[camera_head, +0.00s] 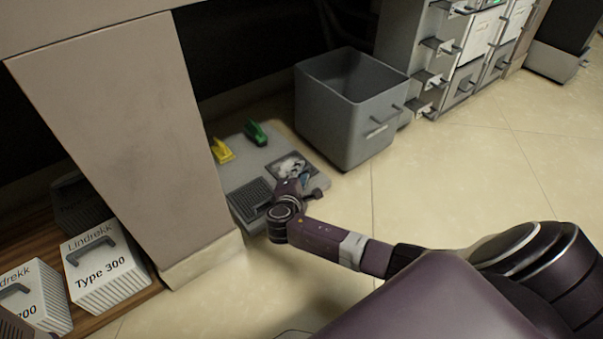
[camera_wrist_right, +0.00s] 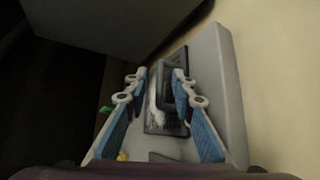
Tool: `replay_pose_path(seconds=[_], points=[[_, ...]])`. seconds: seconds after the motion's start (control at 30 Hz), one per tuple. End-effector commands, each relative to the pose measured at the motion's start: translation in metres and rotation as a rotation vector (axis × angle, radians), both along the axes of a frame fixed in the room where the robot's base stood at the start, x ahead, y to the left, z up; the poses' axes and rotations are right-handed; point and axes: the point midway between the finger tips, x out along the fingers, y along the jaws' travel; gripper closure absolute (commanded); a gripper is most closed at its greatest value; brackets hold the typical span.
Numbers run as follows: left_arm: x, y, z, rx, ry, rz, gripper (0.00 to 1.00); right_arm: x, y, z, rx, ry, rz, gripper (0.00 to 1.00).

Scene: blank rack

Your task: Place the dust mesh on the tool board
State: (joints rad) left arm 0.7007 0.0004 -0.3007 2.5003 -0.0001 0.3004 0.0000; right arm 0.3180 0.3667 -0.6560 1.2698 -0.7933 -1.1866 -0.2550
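The tool board is a grey slab (camera_head: 232,176) on the floor beside the grey bin, and it also shows in the wrist view (camera_wrist_right: 228,85). Two dark, framed, mesh-like panels lie on it: one with bright glare (camera_head: 289,163), and a ribbed one (camera_head: 250,196). I cannot tell for sure which is the dust mesh. My right gripper (camera_head: 303,182) is low over the glare panel and partly hides it. In the wrist view its blue-padded fingers (camera_wrist_right: 158,78) are spread apart, with a dark framed panel (camera_wrist_right: 165,112) visible between them; contact is unclear. My left gripper is out of view.
A yellow item (camera_head: 221,150) and a green item (camera_head: 256,133) sit on the board. An open grey bin (camera_head: 345,120) stands behind it to the right. A beige pillar (camera_head: 120,130) and white Lindrekk boxes (camera_head: 103,267) are at left. Floor at right is clear.

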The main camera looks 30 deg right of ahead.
Motion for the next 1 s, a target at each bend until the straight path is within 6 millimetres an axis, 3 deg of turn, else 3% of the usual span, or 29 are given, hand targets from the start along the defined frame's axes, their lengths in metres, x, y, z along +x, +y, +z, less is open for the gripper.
replay_pose_path(seconds=[0.27,0.7,1.0], points=[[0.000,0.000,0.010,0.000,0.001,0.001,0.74,-0.006,0.006,0.007,0.001,0.003,0.000,0.76],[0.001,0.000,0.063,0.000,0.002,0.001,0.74,-0.060,0.058,0.036,0.003,0.002,0.001,0.76],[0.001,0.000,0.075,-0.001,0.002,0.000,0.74,-0.080,0.078,0.043,0.000,0.000,0.000,0.76]])
